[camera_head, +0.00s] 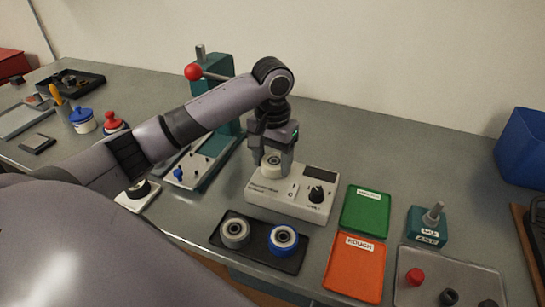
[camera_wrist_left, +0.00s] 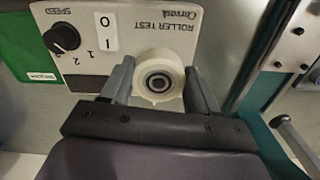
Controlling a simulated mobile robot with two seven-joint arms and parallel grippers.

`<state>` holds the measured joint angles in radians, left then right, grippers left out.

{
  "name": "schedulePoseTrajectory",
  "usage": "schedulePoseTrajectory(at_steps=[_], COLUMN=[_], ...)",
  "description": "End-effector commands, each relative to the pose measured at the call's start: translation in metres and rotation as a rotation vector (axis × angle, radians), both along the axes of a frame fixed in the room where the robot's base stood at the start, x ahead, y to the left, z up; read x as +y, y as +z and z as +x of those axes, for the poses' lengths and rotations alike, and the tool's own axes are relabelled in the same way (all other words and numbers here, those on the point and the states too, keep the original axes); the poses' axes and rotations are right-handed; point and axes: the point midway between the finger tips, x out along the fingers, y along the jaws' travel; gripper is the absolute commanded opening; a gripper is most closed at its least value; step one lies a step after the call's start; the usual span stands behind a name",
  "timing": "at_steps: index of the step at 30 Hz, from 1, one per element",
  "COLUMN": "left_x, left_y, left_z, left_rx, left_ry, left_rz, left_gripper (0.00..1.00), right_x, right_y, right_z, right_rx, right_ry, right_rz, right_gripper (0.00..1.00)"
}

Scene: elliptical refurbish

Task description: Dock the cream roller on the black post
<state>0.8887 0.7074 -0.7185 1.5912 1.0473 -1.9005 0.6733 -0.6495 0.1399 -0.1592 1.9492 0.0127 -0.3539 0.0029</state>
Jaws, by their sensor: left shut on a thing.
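The cream roller (camera_head: 271,160), with a dark bearing at its centre, is held between the fingers of my left gripper (camera_head: 271,157). In the wrist view the roller (camera_wrist_left: 158,78) sits between both fingertips, its round face towards the camera. It is over the back left part of the white roller tester (camera_head: 262,197); I cannot tell whether it touches the tester. No black post shows clearly; the roller and gripper hide the spot below them. A small black thing (camera_head: 138,189) on a white base stands at left, partly behind my arm. My right gripper is not in view.
A black tray (camera_head: 258,262) with a grey and a blue roller lies in front of the tester. Green (camera_head: 365,211) and orange (camera_head: 354,268) trays lie to the right. A teal press (camera_head: 214,125) stands close behind on the left. A teal axle block (camera_head: 428,228) stands farther right.

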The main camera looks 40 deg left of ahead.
Motion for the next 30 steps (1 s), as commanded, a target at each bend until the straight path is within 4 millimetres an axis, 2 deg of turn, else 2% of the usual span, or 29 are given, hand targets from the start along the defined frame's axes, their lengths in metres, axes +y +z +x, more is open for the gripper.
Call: schedulePoseTrajectory(at_steps=[9,10,20,30], left_x=[0.0,0.0,0.0,0.0], left_y=[-0.007,-0.007,-0.005,0.021], left_z=[0.0,0.0,0.0,0.0], left_rx=[0.002,0.001,0.001,-0.001], left_ry=[0.0,0.0,-0.001,-0.001], left_rz=[0.0,0.0,0.0,-0.001], left_gripper=[0.3,0.7,0.71,0.71], right_x=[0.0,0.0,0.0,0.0], right_y=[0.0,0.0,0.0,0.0], right_z=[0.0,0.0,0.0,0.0], right_rx=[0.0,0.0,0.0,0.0], right_ry=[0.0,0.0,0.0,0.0], right_rz=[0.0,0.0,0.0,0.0], right_gripper=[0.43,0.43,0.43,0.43])
